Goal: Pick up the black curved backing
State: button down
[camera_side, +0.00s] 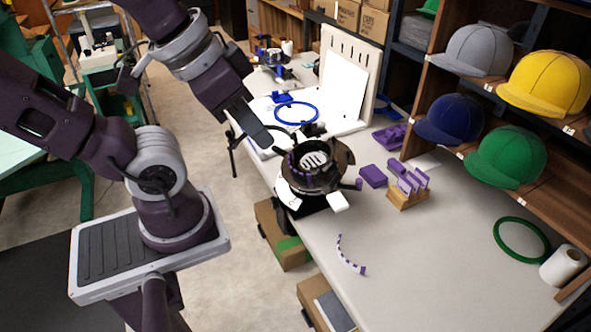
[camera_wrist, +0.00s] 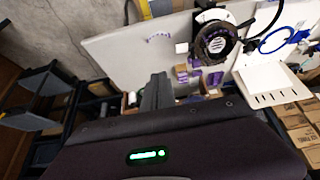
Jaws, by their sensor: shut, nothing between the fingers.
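A thin curved strip (camera_side: 350,257) with dark purple and white segments lies on the table's front part. It also shows small in the wrist view (camera_wrist: 158,37). I cannot tell whether it is the black curved backing, and no other separate black curved piece is clear. My gripper (camera_side: 262,138) points down beside the black round hoop stand (camera_side: 318,180), at its upper left; I cannot tell whether they touch. In the wrist view my gripper (camera_wrist: 157,90) is shut and empty, apart from the strip. The hoop stand also shows in the wrist view (camera_wrist: 214,40).
A purple block (camera_side: 373,176) and a wooden holder with purple pieces (camera_side: 407,192) stand right of the hoop stand. A blue hoop (camera_side: 296,113) lies behind it. A green ring (camera_side: 521,239) and white spool (camera_side: 563,266) are right. The table's front middle is mostly clear.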

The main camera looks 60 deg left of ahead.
jog(key=c, duration=1.9)
grip_release()
jog(key=n+g, duration=0.4)
jog(key=n, duration=1.4)
send_over(290, 167)
jog(key=s, duration=0.1)
notch_tip(290, 167, down, 24)
jog(key=f, duration=0.7)
jog(key=shift+w+d+f, duration=0.1)
jog(key=shift+w+f, duration=0.05)
jog(key=shift+w, duration=0.25)
